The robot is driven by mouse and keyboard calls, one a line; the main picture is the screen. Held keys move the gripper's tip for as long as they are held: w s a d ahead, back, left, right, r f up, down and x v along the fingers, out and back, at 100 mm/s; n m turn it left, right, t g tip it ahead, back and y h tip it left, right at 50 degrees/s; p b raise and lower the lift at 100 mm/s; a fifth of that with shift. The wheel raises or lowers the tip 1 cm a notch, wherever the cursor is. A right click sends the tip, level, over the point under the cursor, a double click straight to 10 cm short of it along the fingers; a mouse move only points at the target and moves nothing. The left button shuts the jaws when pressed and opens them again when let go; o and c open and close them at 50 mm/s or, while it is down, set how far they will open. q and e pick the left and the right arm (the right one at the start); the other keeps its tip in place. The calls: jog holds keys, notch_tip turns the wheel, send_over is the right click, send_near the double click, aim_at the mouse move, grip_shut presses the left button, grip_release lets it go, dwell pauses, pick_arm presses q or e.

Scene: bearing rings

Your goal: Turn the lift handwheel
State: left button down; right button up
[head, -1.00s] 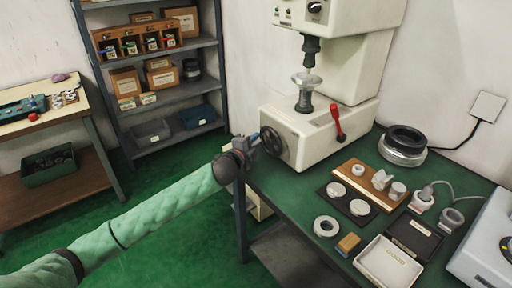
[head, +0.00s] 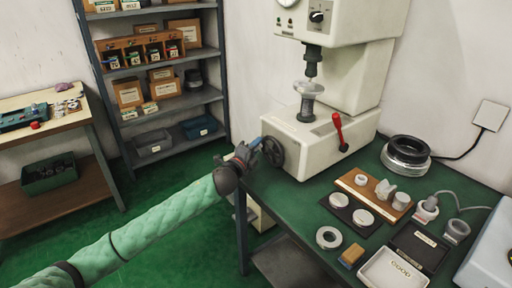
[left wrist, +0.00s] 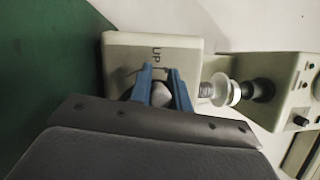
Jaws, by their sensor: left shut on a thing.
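The lift handwheel (head: 273,152) is a dark round wheel on the left face of the machine's pale base (head: 318,148). My left gripper (head: 258,143) reaches it from the left, with its blue fingertips at the wheel's upper left rim. In the left wrist view the two blue fingers (left wrist: 162,92) are shut on a rounded grey piece (left wrist: 161,95), which looks like the wheel's grip. Behind them the base face carries the letters "UP". Most of the wheel is hidden in that view. My right gripper is not in view.
The machine stands on a green bench (head: 290,205) with a red lever (head: 340,131) on its base. A dark ring (head: 406,152), a wooden board with parts (head: 372,187) and a white tray (head: 393,270) lie to the right. Shelving (head: 165,105) stands behind my left arm.

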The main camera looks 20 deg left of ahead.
pick_arm(q)
jog(key=c, duration=1.3)
grip_release()
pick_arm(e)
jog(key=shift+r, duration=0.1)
pick_arm(q)
jog(key=shift+s+a+f, duration=0.15)
jog(key=shift+s, duration=0.3)
jog(key=b+v, duration=0.1)
jog(key=v, duration=0.5)
jog(key=shift+s+a, duration=0.1)
jog(key=shift+s, duration=0.25)
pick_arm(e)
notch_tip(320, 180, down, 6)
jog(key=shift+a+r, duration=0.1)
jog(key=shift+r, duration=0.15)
